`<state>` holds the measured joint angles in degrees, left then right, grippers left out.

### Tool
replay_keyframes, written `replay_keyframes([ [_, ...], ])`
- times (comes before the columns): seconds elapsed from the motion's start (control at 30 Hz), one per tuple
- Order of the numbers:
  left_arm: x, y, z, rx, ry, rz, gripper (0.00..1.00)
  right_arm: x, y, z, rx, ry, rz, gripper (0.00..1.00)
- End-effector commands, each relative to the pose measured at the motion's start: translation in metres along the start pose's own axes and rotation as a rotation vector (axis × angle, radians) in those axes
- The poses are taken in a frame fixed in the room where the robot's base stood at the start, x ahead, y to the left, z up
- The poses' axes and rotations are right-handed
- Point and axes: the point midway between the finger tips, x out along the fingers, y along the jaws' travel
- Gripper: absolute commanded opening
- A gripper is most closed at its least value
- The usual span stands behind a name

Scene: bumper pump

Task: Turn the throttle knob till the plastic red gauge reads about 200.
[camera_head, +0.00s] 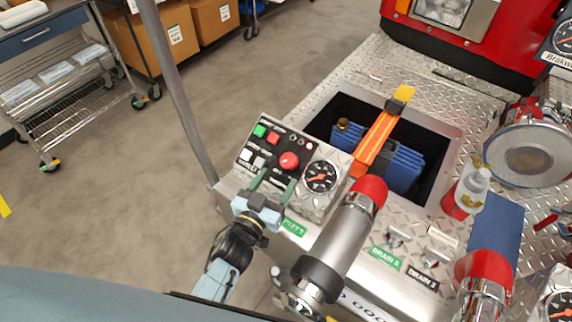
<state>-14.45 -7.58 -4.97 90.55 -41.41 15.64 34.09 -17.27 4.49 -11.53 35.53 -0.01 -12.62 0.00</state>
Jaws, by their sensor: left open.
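A round gauge (321,177) with a black dial and a reddish needle sits just right of the knob. Its numbers are too small to read. My left gripper (276,182) reaches up from below, its two green fingers spread apart and empty. The fingertips are just below and left of the red knob, in front of the panel's lower part. I cannot tell whether they touch the panel. My right gripper is not in view.
Green and red buttons (273,138) sit at the panel's upper left. A large silver nozzle with a red tip (369,190) rises right of the gauge. An open well (435,150) with blue hose lies behind. A grey pole (176,85) stands left; open floor lies beyond.

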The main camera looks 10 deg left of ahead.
Motion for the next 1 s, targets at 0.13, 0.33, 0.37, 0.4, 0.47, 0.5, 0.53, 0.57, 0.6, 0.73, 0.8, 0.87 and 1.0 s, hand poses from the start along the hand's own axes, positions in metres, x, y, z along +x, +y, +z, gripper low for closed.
replay_keyframes([
  [0.13, 0.031, 0.000, 0.000, -0.001, 0.002, 0.000, 0.60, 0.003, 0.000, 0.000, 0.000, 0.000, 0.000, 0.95],
  [0.33, 0.054, 0.000, 0.001, -0.002, -0.001, -0.001, 0.60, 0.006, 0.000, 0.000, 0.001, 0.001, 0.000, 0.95],
  [0.37, 0.056, 0.000, 0.001, -0.002, -0.001, -0.001, 0.60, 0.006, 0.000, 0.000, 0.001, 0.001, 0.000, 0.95],
  [0.4, 0.058, 0.000, 0.001, -0.002, -0.001, -0.001, 0.60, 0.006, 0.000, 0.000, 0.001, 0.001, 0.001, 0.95],
  [0.47, 0.060, 0.000, 0.001, -0.002, -0.001, -0.001, 0.60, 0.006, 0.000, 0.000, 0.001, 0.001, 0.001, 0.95],
  [0.5, 0.061, 0.000, 0.001, -0.002, -0.002, -0.001, 0.60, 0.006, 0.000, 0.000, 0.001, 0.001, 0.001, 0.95],
  [0.53, 0.061, 0.000, 0.001, -0.002, -0.002, -0.001, 0.60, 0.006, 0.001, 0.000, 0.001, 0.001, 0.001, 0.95],
  [0.57, 0.061, 0.000, 0.001, -0.002, -0.002, -0.001, 0.60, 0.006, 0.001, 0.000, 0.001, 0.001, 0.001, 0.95],
  [0.6, 0.061, 0.000, 0.001, -0.002, -0.002, -0.001, 0.60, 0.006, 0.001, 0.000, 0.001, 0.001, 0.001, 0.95],
  [0.73, 0.061, 0.000, 0.001, -0.001, -0.002, -0.001, 0.60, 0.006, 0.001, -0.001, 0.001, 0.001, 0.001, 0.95],
  [0.8, 0.061, 0.000, 0.001, -0.001, -0.002, -0.001, 0.51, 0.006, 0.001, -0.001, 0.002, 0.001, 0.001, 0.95],
  [0.87, 0.061, 0.000, 0.001, -0.001, -0.002, -0.001, 0.43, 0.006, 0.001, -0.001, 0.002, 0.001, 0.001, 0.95],
  [1.0, 0.060, 0.000, 0.001, -0.001, -0.002, -0.001, 0.25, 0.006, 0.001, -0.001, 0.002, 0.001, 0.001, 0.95],
])
